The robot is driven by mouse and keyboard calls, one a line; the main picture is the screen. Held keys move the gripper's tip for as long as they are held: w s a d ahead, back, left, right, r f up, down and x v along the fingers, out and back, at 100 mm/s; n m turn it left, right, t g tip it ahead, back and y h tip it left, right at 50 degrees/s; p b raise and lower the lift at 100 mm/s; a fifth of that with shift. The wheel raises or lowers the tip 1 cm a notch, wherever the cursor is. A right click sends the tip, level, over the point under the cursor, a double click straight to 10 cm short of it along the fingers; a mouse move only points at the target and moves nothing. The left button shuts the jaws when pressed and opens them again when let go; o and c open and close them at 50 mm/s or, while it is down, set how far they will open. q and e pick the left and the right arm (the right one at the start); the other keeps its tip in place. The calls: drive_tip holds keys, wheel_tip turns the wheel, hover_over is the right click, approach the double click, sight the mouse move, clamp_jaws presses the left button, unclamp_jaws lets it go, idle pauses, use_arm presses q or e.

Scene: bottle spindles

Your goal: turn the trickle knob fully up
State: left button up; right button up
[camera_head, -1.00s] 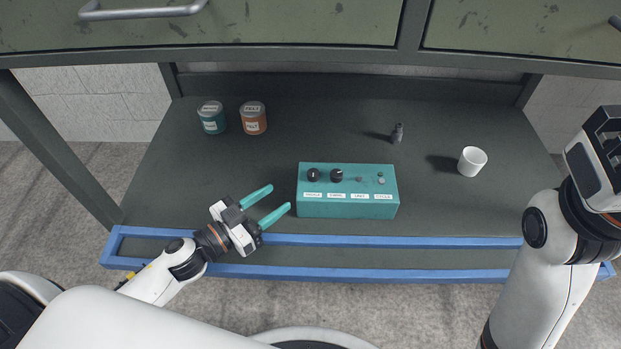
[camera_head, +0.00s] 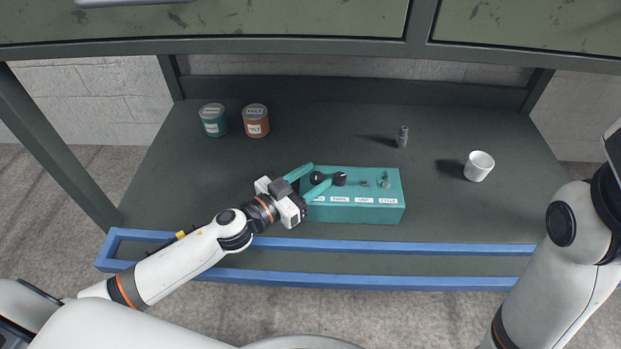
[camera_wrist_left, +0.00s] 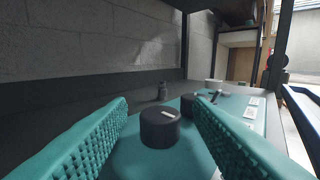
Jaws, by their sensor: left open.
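A teal control box (camera_head: 350,212) stands on the dark bench with two black knobs on top at its left. The left black knob (camera_head: 316,177) shows in the left wrist view (camera_wrist_left: 160,127) with a white pointer mark on its top. The second black knob (camera_head: 340,178) is just right of it. The label below the left knob is mostly hidden by my gripper, and I cannot read it. My left gripper (camera_head: 318,175) is open, with its teal fingers on either side of the left knob, and gaps show between them and the knob. My right gripper is out of view.
Two small switches (camera_head: 385,182) sit at the box's right. A small grey bottle (camera_head: 402,137) and a white cup (camera_head: 479,166) stand behind and to the right. Two labelled jars (camera_head: 256,121) stand back left. A blue rail (camera_head: 420,246) runs along the front edge.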

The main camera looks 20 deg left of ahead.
use_arm(q)
drive_tip(key=shift+c, duration=0.5)
drive_tip(key=c, duration=0.9)
drive_tip(key=shift+r+h+p, duration=0.1)
drive_tip(key=shift+h+p, duration=0.2)
drive_tip(key=shift+p, duration=0.05)
